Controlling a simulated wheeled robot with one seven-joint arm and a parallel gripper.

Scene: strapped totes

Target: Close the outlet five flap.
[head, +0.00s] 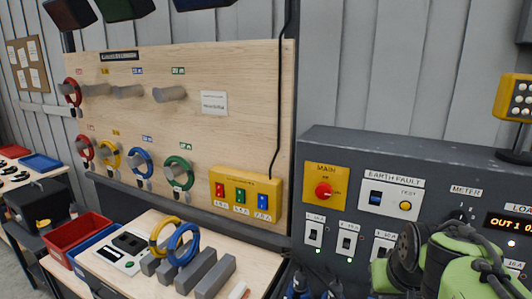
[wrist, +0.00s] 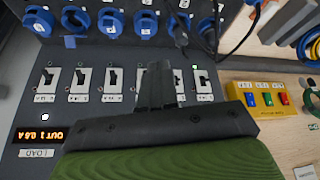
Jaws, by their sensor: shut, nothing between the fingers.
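A row of blue outlets runs along the top of the wrist view, which looks inverted against the head view. Outlet five appears to be the second from the left (wrist: 75,18); I cannot read its number, nor tell clearly how far its flap stands open. My gripper (wrist: 158,68) is shut and empty, with its dark fingers over the row of breaker switches, below and to the right of that outlet. The fingers hide part of the middle switches. In the head view my green arm covers the right of the panel; the fingertips are hidden there.
The grey panel has breaker switches (wrist: 80,80), a red main knob (head: 323,190) and a lit meter display (head: 508,223). A black cable (wrist: 240,40) hangs near the right-hand outlets. A yellow button box (head: 246,194) and hanging rings are on the wooden board (head: 240,80).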

